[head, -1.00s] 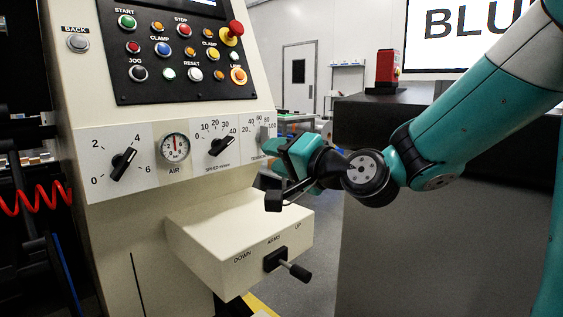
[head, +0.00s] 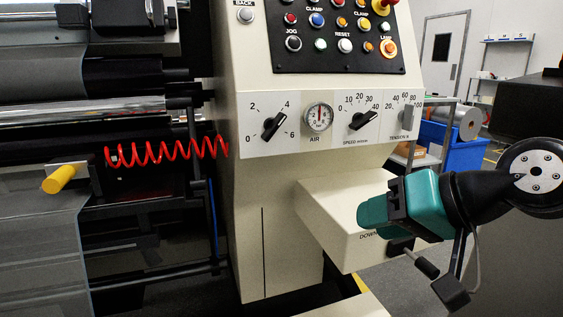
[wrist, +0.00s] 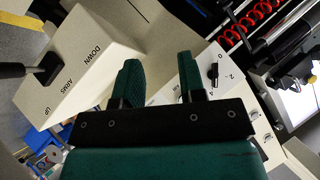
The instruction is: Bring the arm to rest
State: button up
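The cream box (head: 335,215) on the machine's front carries the arms lever (head: 425,264), a black handle on a black plate. In the wrist view the lever (wrist: 14,70) sits at the left, by the word ARMS, between DOWN and UP. In the head view my gripper (head: 370,213) hangs in front of the box, covering part of the DOWN label and hiding ARMS and UP. In the wrist view my teal fingers (wrist: 159,78) are apart with nothing between them. The lever lies outside them, to the left. I see no contact with the box.
A red coiled hose (head: 165,152) and rollers are at left. A blue bin (head: 455,148) stands behind, right. A dark block (head: 520,105) is at far right.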

jog(key=s+f+n+g+h+p, duration=0.3)
jog(key=s+n+g, duration=0.4)
jog(key=s, duration=0.7)
notch_tip(320, 180, up, 23)
jog(key=h+p, duration=0.1)
jog(key=p, duration=2.1)
jog(key=shift+w+d+m, duration=0.15)
jog(key=shift+d+m, duration=0.15)
jog(key=shift+d, duration=0.05)
jog(key=shift+f, duration=0.1)
